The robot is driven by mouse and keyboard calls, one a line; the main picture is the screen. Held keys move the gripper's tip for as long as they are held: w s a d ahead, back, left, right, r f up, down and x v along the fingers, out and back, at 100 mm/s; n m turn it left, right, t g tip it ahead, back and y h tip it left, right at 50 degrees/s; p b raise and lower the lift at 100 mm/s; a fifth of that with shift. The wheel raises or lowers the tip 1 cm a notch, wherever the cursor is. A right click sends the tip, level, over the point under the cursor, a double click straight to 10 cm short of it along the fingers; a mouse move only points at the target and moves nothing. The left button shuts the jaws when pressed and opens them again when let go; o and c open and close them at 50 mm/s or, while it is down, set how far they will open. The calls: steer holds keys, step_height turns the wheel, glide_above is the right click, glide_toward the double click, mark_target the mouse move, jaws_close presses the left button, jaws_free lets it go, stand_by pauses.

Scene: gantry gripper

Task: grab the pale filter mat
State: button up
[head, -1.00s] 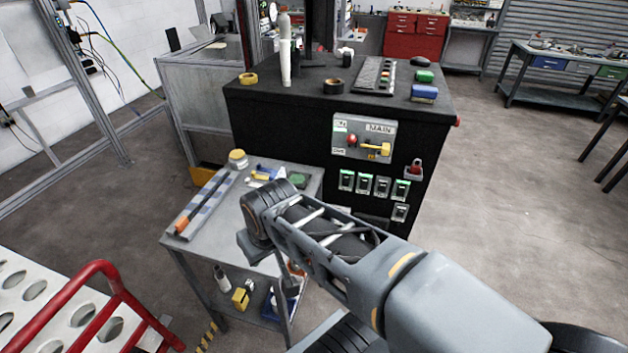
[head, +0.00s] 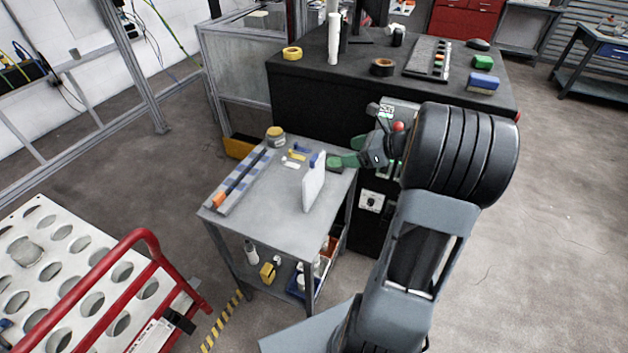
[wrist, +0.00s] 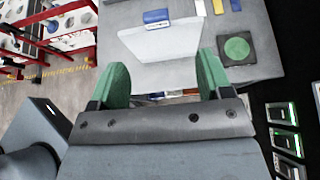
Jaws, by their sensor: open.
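The pale filter mat (head: 314,184) is a thin whitish panel standing nearly upright at the right side of the grey cart top, with a blue piece at its upper edge. In the wrist view the mat (wrist: 165,44) shows just beyond and between my green fingertips. My gripper (head: 336,161) is just right of the mat in the head view, near its upper part. In the wrist view my gripper (wrist: 162,66) is open, with its fingers wide apart and nothing held.
The cart (head: 270,222) also holds a long striped bar (head: 238,182), a yellow-lidded jar (head: 276,137) and small parts. A green disc (wrist: 237,48) lies beside the mat. The black cabinet (head: 300,100) stands behind, a red-railed rack (head: 148,250) at lower left.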

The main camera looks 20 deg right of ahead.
mark_target(317, 158)
steer(key=shift+s+a+p+x, duration=0.1)
steer(key=shift+p+x, duration=0.1)
steer(key=shift+x, duration=1.7)
steer(key=shift+s+a+p+x, duration=0.1)
steer(key=shift+p+x, duration=0.1)
steer(key=shift+x, duration=1.65)
steer(key=shift+s+a+p+x, duration=0.1)
steer(key=shift+p+x, duration=0.1)
steer(key=shift+x, duration=1.7)
steer(key=c, duration=1.2)
steer(key=shift+c, duration=0.2)
steer(key=shift+r, duration=0.15)
